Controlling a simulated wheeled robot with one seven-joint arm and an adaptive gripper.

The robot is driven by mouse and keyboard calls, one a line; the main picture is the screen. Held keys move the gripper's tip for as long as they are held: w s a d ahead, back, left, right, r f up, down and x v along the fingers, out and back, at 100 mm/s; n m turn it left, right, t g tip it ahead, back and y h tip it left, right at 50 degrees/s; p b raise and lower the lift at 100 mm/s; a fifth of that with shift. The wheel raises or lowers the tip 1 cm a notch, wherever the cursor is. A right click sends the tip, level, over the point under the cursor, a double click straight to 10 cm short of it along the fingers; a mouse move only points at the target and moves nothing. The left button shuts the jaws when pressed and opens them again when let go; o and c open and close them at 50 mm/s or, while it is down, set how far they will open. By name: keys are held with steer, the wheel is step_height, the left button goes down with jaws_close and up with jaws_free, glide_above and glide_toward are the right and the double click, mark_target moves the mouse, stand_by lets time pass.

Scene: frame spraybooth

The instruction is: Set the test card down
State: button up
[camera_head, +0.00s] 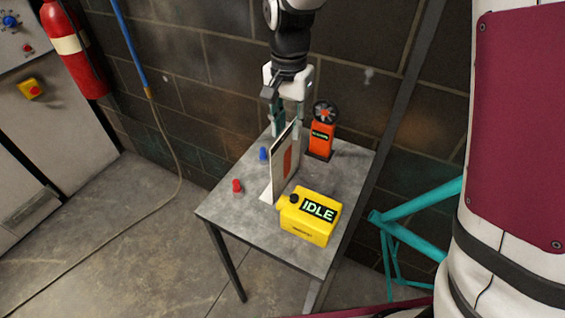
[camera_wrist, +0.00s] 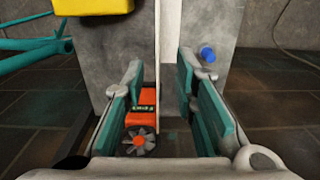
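The test card (camera_head: 279,172), pale with an orange-red patch, stands upright on the grey table, with a white foot at its front lower edge. My gripper (camera_head: 287,127) points down at the card's far upper part. In the wrist view the card shows nearly edge-on (camera_wrist: 168,50) between the teal-padded fingers of my gripper (camera_wrist: 160,85). The fingers are apart, with a clear gap between the left finger and the card. Whether the right finger touches the card is hard to tell.
On the table (camera_head: 228,208) are a yellow box reading IDLE (camera_head: 305,228), an orange fan device (camera_head: 321,140) close to my gripper, a red peg (camera_head: 237,186) and a blue peg (camera_head: 263,153). A brick wall stands behind. The table's front left is clear.

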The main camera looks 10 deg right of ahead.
mark_target(280, 157)
steer(key=f, duration=0.3)
steer(key=f+p, duration=0.1)
steer(key=f, duration=0.1)
steer(key=shift+s+f, duration=0.25)
steer(key=shift+s, duration=0.1)
steer(key=shift+c, duration=0.2)
jaws_close()
